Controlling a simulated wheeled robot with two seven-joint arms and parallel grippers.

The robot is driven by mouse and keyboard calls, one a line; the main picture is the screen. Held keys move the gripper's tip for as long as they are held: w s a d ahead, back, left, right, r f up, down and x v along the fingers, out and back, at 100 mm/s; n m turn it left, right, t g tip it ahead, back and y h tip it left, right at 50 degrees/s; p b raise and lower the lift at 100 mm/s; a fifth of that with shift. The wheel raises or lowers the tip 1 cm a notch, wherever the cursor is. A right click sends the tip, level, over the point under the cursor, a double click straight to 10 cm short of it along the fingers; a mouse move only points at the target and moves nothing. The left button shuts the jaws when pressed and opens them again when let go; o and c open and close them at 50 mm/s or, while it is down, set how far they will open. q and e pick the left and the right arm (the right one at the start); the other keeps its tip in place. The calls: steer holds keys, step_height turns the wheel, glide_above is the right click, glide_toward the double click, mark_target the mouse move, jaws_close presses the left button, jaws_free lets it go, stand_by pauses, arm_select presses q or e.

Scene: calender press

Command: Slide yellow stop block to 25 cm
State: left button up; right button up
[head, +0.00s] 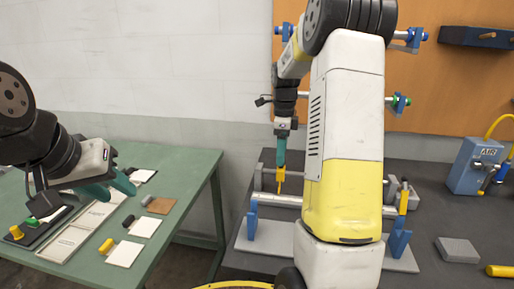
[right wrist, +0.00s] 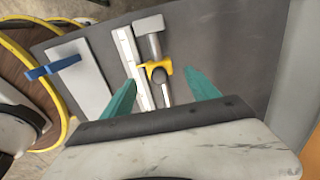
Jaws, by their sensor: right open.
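The yellow stop block (head: 280,180) sits on the grey bar of the press bench, left of my big arm link. It also shows in the right wrist view (right wrist: 153,67), around a grey rod beside a white strip with marks (right wrist: 134,62); the marks are too small to read. My right gripper (head: 281,163) is directly above the block, its teal fingers pointing down. My left gripper (head: 121,194) hangs open and empty above the green table.
The green table (head: 190,174) holds several sample cards and small colored blocks. Blue brackets (head: 252,218) carry a silver roller (head: 278,200). My arm hides the middle of the press. A blue air unit (head: 474,166) and a grey block (head: 457,250) stand at right.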

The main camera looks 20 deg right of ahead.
mark_target(281, 168)
step_height(281, 168, down, 7)
steer(key=shift+f, duration=0.15)
stand_by(0.4)
jaws_close()
steer(key=shift+s+d, duration=0.85)
steer(key=shift+d, duration=1)
steer(key=shift+s+d, duration=0.9)
steer(key=shift+d, duration=0.9)
steer(key=shift+s+d, duration=0.85)
steer(key=shift+d, duration=1)
steer(key=shift+s+d, duration=0.45)
steer(key=shift+d, duration=0.55)
steer(key=shift+s+d, duration=0.5)
steer(key=shift+d, duration=0.45)
steer(key=shift+s+d, duration=0.45)
steer(key=shift+d, duration=0.55)
jaws_free()
